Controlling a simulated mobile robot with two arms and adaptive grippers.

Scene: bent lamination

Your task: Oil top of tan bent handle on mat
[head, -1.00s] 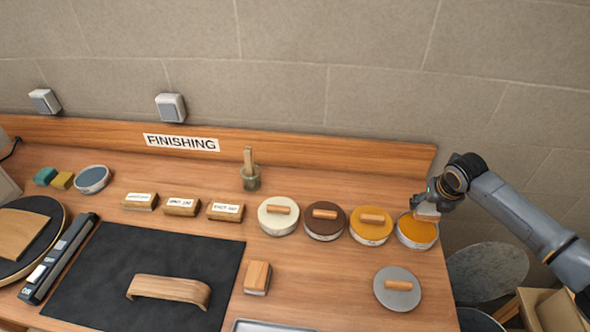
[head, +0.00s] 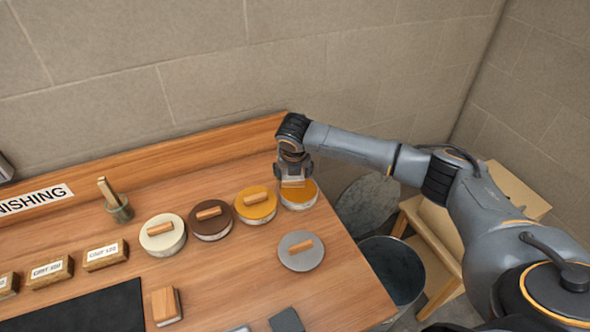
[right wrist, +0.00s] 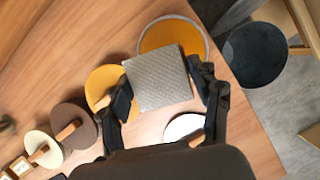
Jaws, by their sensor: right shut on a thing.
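My right gripper (head: 294,172) is shut on a small applicator block, whose grey textured face (right wrist: 157,78) shows in the right wrist view. It holds the block at the open tin of amber oil (head: 303,198), at the right end of the tin row. In the right wrist view the block overlaps the near edge of this tin (right wrist: 172,34). I cannot tell whether the block touches the oil. A corner of the dark mat (head: 95,308) shows at lower left in the head view. The tan bent handle is out of view, and so is my left gripper.
Tins with white (head: 162,234), brown (head: 211,219) and amber (head: 256,204) lids stand left of the open tin. A grey lid (head: 300,258) lies in front. A wood-topped block (head: 166,306) sits beside the mat. Bins (head: 393,272) stand beyond the bench's right edge.

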